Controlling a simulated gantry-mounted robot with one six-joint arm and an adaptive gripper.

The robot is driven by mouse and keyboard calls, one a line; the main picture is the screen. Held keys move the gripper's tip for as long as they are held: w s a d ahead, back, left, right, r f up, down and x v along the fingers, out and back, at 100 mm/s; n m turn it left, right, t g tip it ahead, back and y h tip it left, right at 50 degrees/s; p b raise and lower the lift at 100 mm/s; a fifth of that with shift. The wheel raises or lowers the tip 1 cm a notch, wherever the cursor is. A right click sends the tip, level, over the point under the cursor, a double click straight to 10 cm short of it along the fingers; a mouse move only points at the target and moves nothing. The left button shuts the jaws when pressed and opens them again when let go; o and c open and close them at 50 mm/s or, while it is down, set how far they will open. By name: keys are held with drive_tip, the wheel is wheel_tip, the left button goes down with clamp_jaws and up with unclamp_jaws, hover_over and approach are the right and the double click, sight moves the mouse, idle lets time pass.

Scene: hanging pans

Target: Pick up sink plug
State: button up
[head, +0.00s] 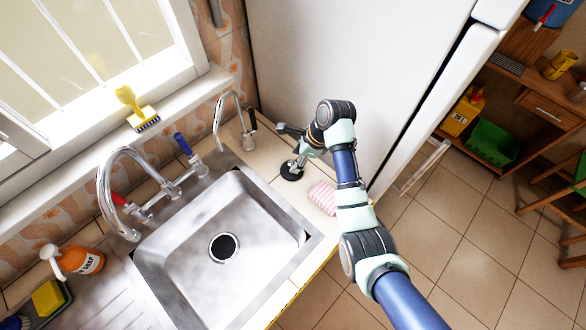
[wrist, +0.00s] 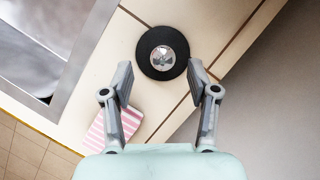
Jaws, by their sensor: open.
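The sink plug (head: 291,174) is a black disc with a shiny metal knob, lying on the tiled counter to the right of the sink in the head view. In the wrist view the sink plug (wrist: 148,65) lies just beyond my fingertips, toward the gap between them. My gripper (wrist: 159,78) is open and empty, with one finger on either side of the gap. In the head view my gripper (head: 292,150) is at the plug, and its fingers are partly hidden by the wrist. I cannot tell its exact height above the counter.
A pink striped sponge (head: 322,196) lies close by; it also shows beside the left finger in the wrist view (wrist: 113,128). The metal sink (head: 270,262) is to the left. A curved tap (head: 220,110) and the white fridge wall (head: 340,50) stand behind the plug.

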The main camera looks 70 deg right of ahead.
sight(294, 163)
drive_tip(key=b+x, duration=0.1)
drive_tip(key=x, duration=0.3)
drive_tip(key=shift+w+d+f, duration=0.1)
drive_tip(key=shift+w+f, duration=0.1)
drive_tip(key=shift+f, duration=0.2)
clamp_jaws()
